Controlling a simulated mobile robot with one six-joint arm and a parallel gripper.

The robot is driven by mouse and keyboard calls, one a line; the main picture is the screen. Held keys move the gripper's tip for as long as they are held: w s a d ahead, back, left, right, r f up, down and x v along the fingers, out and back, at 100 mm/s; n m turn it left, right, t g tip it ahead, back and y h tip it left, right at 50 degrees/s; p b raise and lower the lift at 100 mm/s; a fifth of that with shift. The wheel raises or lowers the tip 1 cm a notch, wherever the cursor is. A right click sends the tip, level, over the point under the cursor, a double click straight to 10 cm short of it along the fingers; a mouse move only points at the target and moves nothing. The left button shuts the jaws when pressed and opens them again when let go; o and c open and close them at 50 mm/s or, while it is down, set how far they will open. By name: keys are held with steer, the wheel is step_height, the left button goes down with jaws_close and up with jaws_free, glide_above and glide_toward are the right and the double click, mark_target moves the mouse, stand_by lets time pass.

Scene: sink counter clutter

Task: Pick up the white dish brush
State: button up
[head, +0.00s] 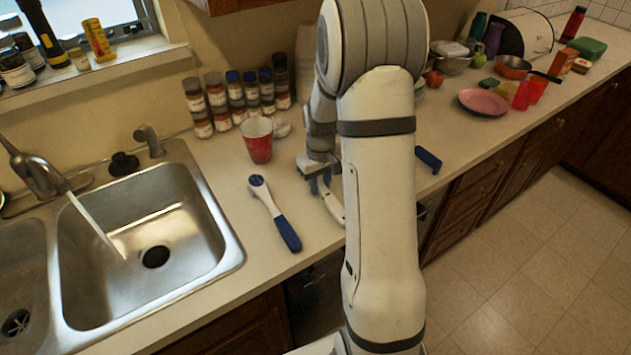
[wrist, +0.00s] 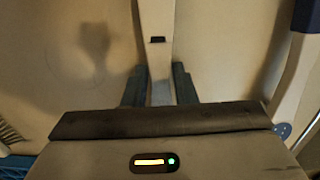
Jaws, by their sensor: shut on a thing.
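The white dish brush (head: 334,208) shows in the head view as a pale handle just below my gripper (head: 319,184), partly hidden by my arm. In the wrist view its white handle (wrist: 157,25), with a small dark slot, runs between the fingers of my gripper (wrist: 159,88). My gripper is shut on this handle. The brush's head is not clearly visible. I cannot tell whether the brush touches the counter.
A white brush with a blue handle (head: 275,212) lies to the left, also at the right of the wrist view (wrist: 296,75). A red cup (head: 258,140) and several spice jars (head: 237,97) stand behind. The sink (head: 150,230) is left. A blue object (head: 428,160) lies right of my arm.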

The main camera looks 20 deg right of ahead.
mark_target(320, 183)
step_height(320, 183, up, 10)
steer(key=shift+r+b, duration=0.1)
steer(key=shift+b, duration=0.55)
